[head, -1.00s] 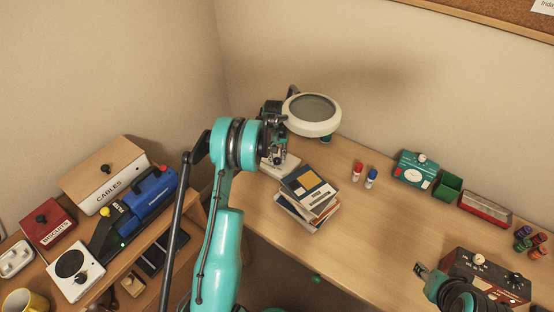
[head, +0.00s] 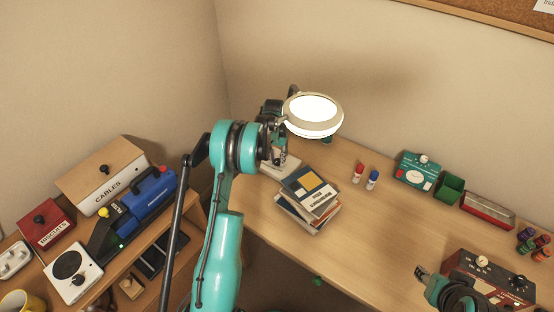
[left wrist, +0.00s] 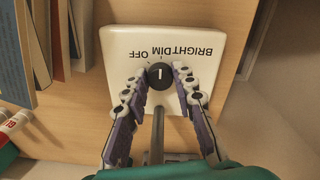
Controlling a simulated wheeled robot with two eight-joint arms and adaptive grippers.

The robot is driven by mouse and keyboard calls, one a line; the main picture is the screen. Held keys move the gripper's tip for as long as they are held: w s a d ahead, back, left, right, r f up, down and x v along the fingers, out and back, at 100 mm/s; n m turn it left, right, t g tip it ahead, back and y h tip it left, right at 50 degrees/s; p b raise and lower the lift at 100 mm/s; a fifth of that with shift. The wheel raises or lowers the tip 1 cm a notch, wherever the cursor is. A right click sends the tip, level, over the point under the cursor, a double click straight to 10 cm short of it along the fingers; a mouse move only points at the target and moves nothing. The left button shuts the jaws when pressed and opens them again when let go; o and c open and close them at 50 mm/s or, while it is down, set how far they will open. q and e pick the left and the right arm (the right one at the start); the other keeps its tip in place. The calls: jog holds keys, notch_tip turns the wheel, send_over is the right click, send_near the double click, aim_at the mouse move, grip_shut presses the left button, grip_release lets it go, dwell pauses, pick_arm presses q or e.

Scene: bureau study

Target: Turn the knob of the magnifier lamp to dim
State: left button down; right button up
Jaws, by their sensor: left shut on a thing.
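The magnifier lamp's round head (head: 313,114) glows white at the back of the desk. Its white base (head: 284,170) is partly hidden by my left arm in the head view. In the left wrist view the base (left wrist: 215,42) bears the words OFF, DIM and BRIGHT around a black knob (left wrist: 160,75) with a white pointer line. The line points roughly towards DIM. My left gripper (left wrist: 160,78) is shut on the knob, one finger on each side; it also shows in the head view (head: 279,158). My right gripper (head: 422,272) is at the lower right, away from the lamp, its jaws unclear.
A stack of books (head: 308,197) lies in front of the lamp base. A teal device (head: 418,169) and a green box (head: 450,187) are along the wall. A dark red box with knobs (head: 488,278) is beside my right gripper.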

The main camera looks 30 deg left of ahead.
aim_at(276, 161)
dwell(0.3)
pick_arm(q)
jog(key=c, duration=1.2)
grip_release()
jog(key=shift+r, duration=0.1)
jog(key=r, duration=1.2)
jog(key=shift+a, duration=0.25)
jog(key=shift+s+f, duration=0.1)
jog(key=shift+f, duration=0.05)
